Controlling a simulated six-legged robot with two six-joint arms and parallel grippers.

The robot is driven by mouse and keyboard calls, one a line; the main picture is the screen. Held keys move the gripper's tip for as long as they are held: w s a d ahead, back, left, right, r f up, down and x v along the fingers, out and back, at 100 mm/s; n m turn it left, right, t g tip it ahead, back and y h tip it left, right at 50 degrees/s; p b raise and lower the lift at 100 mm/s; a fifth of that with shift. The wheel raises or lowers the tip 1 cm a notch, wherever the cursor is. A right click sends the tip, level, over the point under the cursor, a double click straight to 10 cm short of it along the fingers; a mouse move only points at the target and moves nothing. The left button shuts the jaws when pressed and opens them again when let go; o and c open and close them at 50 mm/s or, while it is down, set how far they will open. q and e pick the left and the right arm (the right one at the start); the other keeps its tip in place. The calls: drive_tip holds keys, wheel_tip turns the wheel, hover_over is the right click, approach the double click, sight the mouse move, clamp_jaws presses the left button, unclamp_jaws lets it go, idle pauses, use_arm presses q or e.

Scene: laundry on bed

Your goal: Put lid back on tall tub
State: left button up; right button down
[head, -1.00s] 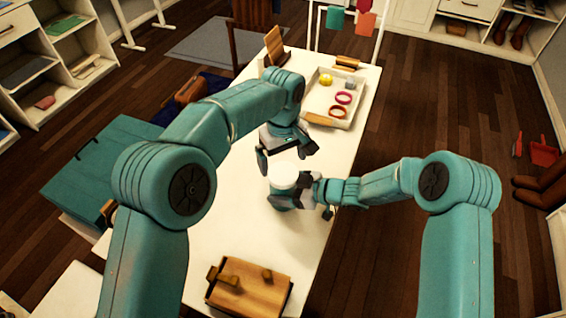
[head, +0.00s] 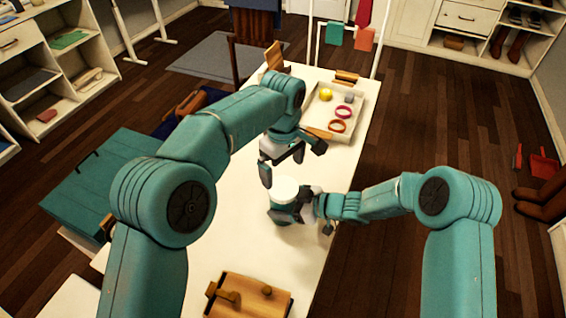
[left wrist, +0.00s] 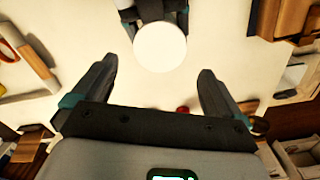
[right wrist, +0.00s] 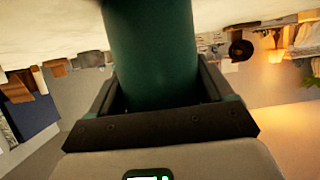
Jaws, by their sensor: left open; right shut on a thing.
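The tall tub is a dark green cylinder (right wrist: 150,50) in the right wrist view, standing on the white table. A round white lid (head: 285,188) covers its top in the head view; it also shows in the left wrist view (left wrist: 159,46) as a plain disc. Whether it is fully seated I cannot tell. My right gripper (right wrist: 155,95) is shut on the tub's side. My left gripper (head: 282,168) is open and empty, close to the tub on its far side in the head view. In the left wrist view the lid lies beyond the open fingers (left wrist: 157,75), apart from them.
A tray (head: 318,122) with a yellow ball and rings lies at the table's far end. A wooden box (head: 250,297) is at the near end. A teal case (head: 100,185) is left of the table. The tabletop (head: 240,240) between tub and box is clear.

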sight(283, 188)
use_arm(q)
wheel_tip(283, 188, down, 7)
idle(0.3)
drive_tip(key=shift+c, duration=0.3)
drive_tip(key=c, duration=1)
drive_tip(key=m, duration=0.3)
drive_tip(key=o, duration=1.1)
drive_tip(key=shift+c, duration=0.2)
drive_tip(key=shift+r, duration=2.3)
